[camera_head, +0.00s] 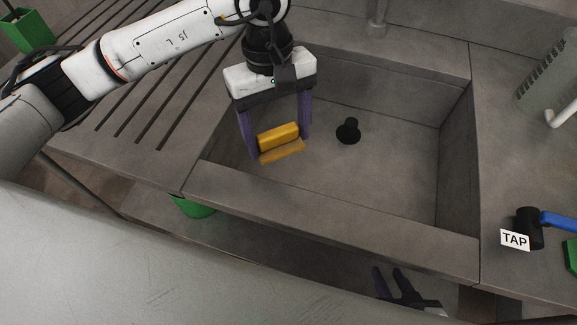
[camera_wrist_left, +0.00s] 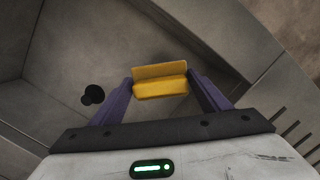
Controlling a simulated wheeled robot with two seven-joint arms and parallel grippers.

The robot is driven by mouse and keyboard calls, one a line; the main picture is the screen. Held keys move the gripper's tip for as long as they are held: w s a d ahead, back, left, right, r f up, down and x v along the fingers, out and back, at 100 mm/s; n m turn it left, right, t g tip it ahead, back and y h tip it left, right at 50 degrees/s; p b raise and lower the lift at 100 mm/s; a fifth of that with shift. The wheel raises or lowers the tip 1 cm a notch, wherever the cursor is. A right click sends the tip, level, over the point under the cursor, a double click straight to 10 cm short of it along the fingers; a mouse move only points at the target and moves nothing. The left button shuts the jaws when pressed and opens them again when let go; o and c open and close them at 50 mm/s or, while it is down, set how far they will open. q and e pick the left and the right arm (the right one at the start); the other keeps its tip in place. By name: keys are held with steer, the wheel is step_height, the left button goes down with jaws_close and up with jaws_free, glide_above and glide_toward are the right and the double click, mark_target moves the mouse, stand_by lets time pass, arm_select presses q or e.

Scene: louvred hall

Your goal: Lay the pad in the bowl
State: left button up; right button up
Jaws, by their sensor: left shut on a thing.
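The pad (camera_head: 278,135) is a yellow block with a duller, flat yellow strip along one side. My left gripper (camera_head: 279,146) is shut on it, with a purple finger at each end. In the left wrist view the pad (camera_wrist_left: 160,89) spans between the fingers. The bowl, a grey sunken basin (camera_head: 390,165), has a black plug-like knob (camera_head: 348,131) on its floor. The pad is inside the outline of the bowl, near its left wall; I cannot tell whether it touches the floor. My right gripper (camera_head: 391,276) is low in front of the counter, its fingers apart and empty.
A ribbed drainboard (camera_head: 150,115) lies left of the bowl. A blue-handled tap valve (camera_head: 530,226) with a TAP label stands on the right. A grey slotted thing (camera_head: 552,75) is at the back right.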

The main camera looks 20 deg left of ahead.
mark_target(277, 136)
arm_select(q)
steer(key=f, duration=1.5)
steer(key=shift+w+d, duration=0.1)
steer(key=shift+w, duration=0.25)
steer(key=shift+f+b, duration=0.25)
steer(key=shift+b, duration=0.2)
steer(key=o, duration=1)
steer(key=shift+r, duration=0.1)
steer(key=r, duration=0.8)
steer(key=w+a+r, duration=0.1)
steer(key=r, duration=0.3)
steer(key=shift+r, duration=0.15)
